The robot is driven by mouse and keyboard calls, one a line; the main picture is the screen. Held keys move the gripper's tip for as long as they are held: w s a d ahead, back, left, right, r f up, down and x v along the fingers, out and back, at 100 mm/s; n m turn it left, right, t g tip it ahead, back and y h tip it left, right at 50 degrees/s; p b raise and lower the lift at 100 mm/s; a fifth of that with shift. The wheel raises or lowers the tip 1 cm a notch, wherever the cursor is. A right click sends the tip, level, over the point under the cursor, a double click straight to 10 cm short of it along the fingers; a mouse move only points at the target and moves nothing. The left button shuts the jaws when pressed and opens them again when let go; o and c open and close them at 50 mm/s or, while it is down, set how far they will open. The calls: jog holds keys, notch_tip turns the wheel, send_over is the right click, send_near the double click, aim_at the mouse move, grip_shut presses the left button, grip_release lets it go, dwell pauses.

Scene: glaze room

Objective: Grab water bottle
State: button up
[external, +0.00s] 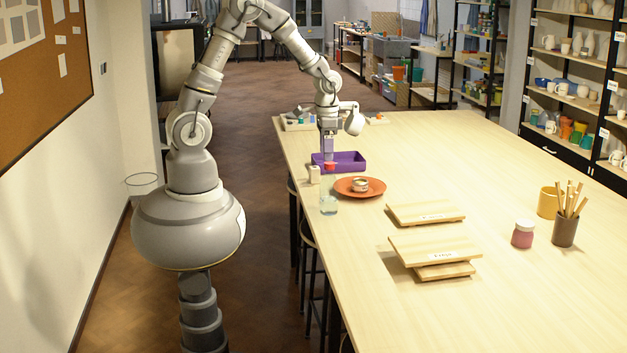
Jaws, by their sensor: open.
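A clear water bottle (329,198) with what looks like a red cap stands upright near the left edge of the long wooden table. My gripper (328,157) points down close above the bottle's cap in the picture. Its jaws are open, and no object shows between them. The gap between the fingertips and the cap is too small to judge, and I cannot tell whether they touch.
A purple tray (350,158) lies just behind the bottle. A small pale container (314,174) stands left of it. An orange plate (347,187) with a small round tin (360,184) is close on its right. Wooden boards (435,250) lie nearer the camera.

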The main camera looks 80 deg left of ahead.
aim_at(330, 165)
jog(key=f, duration=0.3)
jog(key=w+f+b, duration=0.1)
jog(key=f, duration=0.2)
jog(key=shift+w, duration=0.15)
jog(key=shift+c, duration=0.5)
jog(key=shift+r, duration=0.1)
grip_shut()
